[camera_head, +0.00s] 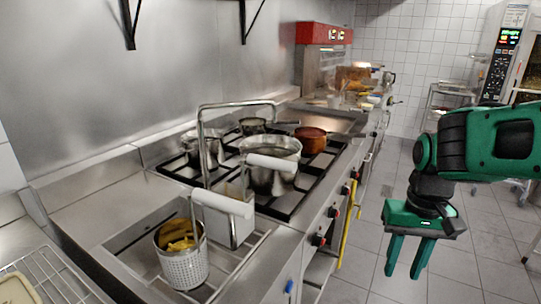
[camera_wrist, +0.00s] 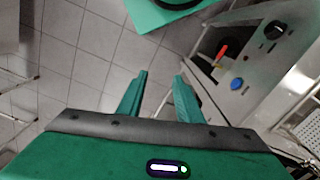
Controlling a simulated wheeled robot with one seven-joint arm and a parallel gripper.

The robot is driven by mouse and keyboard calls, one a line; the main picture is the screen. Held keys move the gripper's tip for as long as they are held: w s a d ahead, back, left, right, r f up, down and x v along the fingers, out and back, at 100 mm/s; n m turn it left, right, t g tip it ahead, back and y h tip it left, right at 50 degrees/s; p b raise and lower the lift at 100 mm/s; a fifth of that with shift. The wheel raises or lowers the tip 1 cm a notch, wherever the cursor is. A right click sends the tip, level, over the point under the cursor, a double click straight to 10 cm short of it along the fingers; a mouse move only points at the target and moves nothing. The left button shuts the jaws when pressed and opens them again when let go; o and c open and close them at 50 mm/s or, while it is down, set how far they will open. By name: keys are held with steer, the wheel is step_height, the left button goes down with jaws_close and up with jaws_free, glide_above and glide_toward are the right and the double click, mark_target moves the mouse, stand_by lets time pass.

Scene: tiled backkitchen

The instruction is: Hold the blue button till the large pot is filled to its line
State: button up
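In the head view the blue button (camera_head: 289,286) is low on the counter's front. The large pot (camera_head: 271,180) appears to be the wide steel pot on the stove, partly covered by a white cylinder. Its water level and line cannot be made out. My gripper (camera_head: 408,262) hangs fingers-down over the floor, right of the counter front. Its fingers (camera_wrist: 160,76) are apart, empty, and not touching the button.
A perforated basket with yellow food (camera_head: 183,266) stands in the front well, near a bent metal pipe (camera_head: 201,135). Other pots, including a copper-brown one (camera_head: 310,140), are on the stove.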

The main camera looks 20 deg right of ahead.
jaws_close()
stand_by(1.6)
